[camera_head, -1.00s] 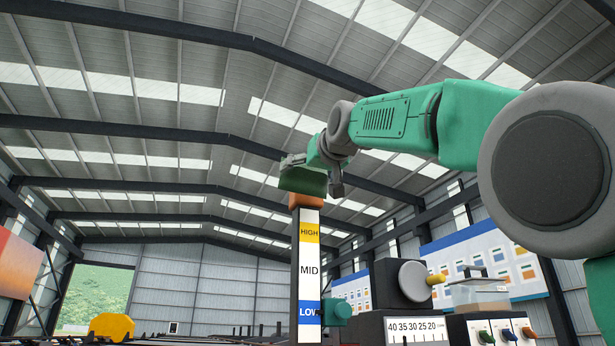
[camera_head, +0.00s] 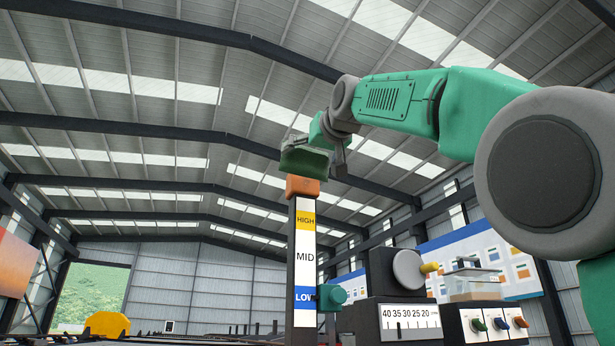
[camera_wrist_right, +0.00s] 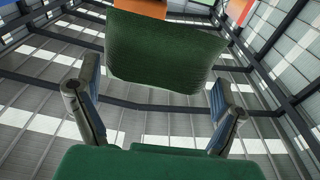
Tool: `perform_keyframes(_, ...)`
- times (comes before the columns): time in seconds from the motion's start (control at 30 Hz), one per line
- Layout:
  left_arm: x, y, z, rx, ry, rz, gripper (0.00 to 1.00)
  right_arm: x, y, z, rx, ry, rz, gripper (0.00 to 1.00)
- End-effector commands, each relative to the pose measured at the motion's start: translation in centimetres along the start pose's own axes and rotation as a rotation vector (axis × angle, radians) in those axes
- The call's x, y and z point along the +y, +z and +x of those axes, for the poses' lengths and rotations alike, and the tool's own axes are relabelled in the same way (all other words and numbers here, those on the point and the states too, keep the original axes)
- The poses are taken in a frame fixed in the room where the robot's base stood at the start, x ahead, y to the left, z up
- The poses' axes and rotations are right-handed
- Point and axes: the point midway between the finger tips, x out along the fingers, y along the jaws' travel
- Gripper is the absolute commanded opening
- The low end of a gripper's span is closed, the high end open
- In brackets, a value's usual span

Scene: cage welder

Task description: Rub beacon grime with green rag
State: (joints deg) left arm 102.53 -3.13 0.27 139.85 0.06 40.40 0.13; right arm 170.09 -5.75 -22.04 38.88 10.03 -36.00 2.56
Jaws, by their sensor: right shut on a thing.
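The beacon (camera_head: 302,187) is an orange block on top of a tall post marked HIGH, MID and LOW. My right gripper (camera_head: 322,158) is at the top of the post, shut on the green rag (camera_head: 304,161). The rag's lower edge lies right at the beacon's top in the head view; I cannot tell if they touch. In the right wrist view, the rag (camera_wrist_right: 165,50) spreads beyond the fingers, with orange of the beacon (camera_wrist_right: 140,8) behind its far edge. No grime can be made out. My left gripper is out of view.
A dark machine with a number scale (camera_head: 410,322) and a grey dial (camera_head: 408,270) stands right of the post. Beside it are a clear box (camera_head: 472,280) and a panel of coloured knobs (camera_head: 492,322). The air left of the post is clear.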

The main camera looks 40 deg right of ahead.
Motion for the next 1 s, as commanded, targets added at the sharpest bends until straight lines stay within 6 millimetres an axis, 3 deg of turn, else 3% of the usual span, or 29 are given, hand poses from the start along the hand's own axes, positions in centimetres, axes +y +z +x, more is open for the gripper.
perform_keyframes(0.6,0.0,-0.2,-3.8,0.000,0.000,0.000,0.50,0.0,0.6,5.8,0.002,-0.002,0.000,0.66)
perform_keyframes(1.0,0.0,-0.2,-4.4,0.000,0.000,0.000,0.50,0.0,1.0,6.9,0.005,-0.003,0.001,0.66)
